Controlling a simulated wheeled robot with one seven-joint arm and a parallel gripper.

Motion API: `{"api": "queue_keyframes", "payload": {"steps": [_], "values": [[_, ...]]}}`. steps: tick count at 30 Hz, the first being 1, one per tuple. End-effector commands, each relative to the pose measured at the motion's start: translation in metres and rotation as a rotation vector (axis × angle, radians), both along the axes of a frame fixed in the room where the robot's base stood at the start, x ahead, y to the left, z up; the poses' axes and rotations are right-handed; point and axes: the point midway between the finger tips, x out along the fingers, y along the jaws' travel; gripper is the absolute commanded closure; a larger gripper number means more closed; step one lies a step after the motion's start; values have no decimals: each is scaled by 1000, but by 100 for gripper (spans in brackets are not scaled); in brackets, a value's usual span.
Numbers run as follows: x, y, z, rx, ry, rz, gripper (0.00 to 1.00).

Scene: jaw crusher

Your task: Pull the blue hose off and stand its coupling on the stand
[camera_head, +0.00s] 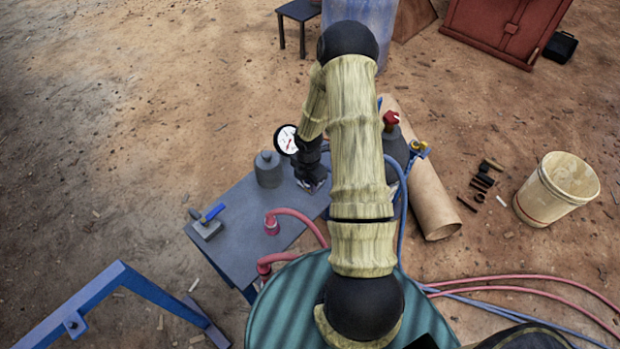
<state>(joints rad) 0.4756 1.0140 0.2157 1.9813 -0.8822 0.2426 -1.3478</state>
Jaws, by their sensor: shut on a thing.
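The blue hose (405,205) rises from the ground behind the green drum, arcs up and passes behind my arm. A short bluish piece shows left of the arm, near my wrist. My gripper (312,184) points down over the far right part of the grey table and is shut. The blue hose's coupling appears to be in its jaws, but it is too small and dark to make out. A grey block with a blue handle (207,224) is at the table's left corner, and a grey cylinder (268,170) stands left of my gripper. I cannot tell which is the stand.
The grey table (240,245) has free room at its middle. A white-faced gauge (286,139) is beside my wrist. A green drum (290,310), a blue frame (110,290) and a bucket (555,190) are around.

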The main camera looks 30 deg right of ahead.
Motion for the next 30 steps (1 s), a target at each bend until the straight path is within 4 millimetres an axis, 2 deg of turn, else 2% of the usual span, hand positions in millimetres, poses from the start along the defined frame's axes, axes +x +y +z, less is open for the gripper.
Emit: {"api": "queue_keyframes", "payload": {"steps": [4, 16, 30], "values": [[-2, -3, -1, 4, -1, 67, 100], [-2, -3, -5, 4, -1, 66, 100], [-2, -3, -40, 3, -1, 64, 100]]}}
